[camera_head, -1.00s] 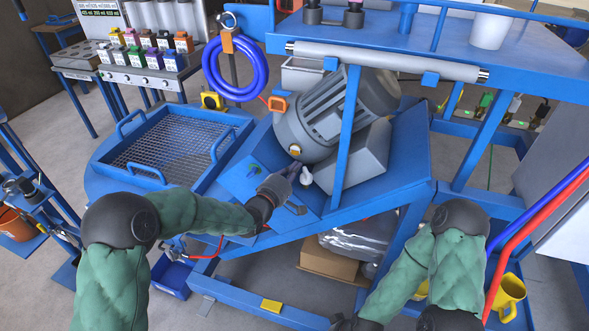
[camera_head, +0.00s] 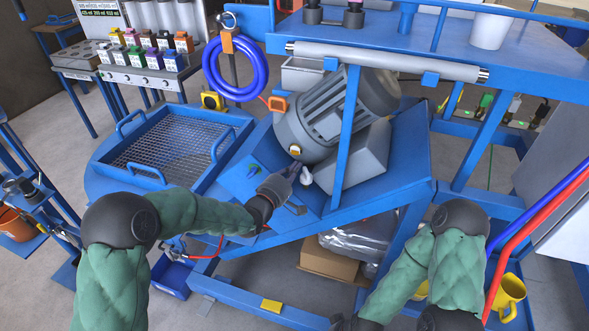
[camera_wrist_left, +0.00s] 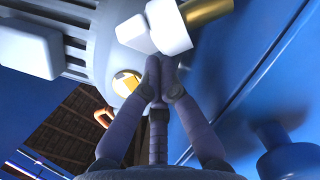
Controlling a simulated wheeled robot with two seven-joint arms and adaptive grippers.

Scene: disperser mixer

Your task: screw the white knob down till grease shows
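The white knob (camera_head: 306,179) sits low on the front of the grey motor unit (camera_head: 325,115), on the sloped blue frame. In the left wrist view the white knob (camera_wrist_left: 168,33) is just beyond my fingertips, with a brass fitting (camera_wrist_left: 206,10) beside it. My left gripper (camera_head: 291,172) reaches in from the left, right beside the knob. In the wrist view the fingers of my left gripper (camera_wrist_left: 159,70) are drawn together at their tips, and I see nothing between them. I cannot tell whether they touch the knob. My right gripper is out of view. No grease is visible.
A blue tray with a mesh grid (camera_head: 170,145) lies left of the motor. A blue frame post (camera_head: 347,135) stands close right of the knob. A blue coiled hose (camera_head: 236,70) hangs behind. A yellow mug (camera_head: 508,292) stands at the lower right.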

